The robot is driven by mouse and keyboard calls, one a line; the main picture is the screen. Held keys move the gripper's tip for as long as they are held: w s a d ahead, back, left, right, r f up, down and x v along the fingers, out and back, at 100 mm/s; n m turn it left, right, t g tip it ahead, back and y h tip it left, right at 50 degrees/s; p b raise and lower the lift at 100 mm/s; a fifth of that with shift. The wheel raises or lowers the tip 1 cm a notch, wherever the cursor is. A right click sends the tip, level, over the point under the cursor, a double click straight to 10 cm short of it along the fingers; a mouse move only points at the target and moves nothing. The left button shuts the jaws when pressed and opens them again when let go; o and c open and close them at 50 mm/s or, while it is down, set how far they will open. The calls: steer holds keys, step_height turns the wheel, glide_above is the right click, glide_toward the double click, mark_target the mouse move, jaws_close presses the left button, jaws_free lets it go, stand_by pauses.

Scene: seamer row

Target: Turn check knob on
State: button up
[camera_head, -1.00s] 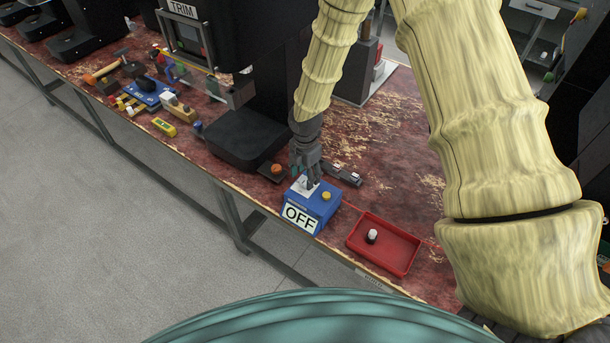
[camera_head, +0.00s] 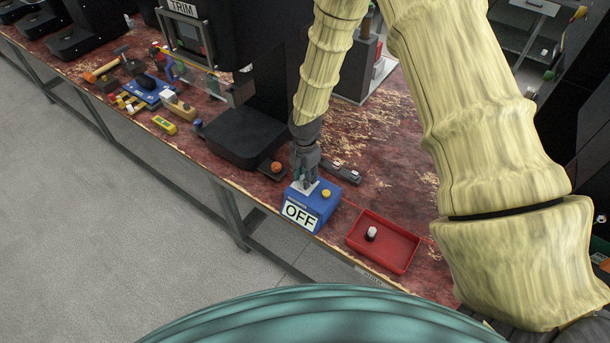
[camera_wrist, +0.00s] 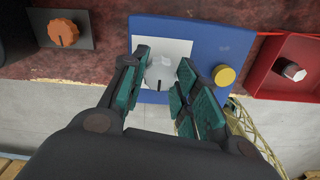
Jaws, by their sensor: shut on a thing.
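A blue box (camera_head: 325,207) stands near the front edge of the bench, with an OFF label (camera_head: 299,215) on its front. In the wrist view the box (camera_wrist: 225,42) carries a grey-white knob (camera_wrist: 160,72) with a dark pointer line, set on a white plate (camera_wrist: 148,48). A yellow button (camera_wrist: 223,76) is to the right of the knob. My gripper (camera_wrist: 161,88) is over the box with its fingers on both sides of the knob, shut on it. In the head view my gripper (camera_head: 305,180) hides most of the knob.
A red tray (camera_head: 362,259) with a small white-topped knob or cap (camera_head: 371,233) lies right of the box. An orange knob (camera_head: 277,167) is to the left, beside a black machine base (camera_head: 243,138). A dark metal piece (camera_head: 340,171) lies behind the box.

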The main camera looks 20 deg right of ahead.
steer(key=shift+m, duration=0.4)
steer(key=m+b, duration=0.1)
steer(key=m, duration=0.2)
steer(key=shift+m+b, duration=0.3)
steer(key=m+b, duration=0.1)
steer(key=m, duration=0.3)
steer(key=shift+m, duration=0.3)
steer(key=m+b, duration=0.1)
steer(key=m, duration=0.3)
steer(key=shift+m+b, duration=0.35)
steer(key=shift+m, duration=2.15)
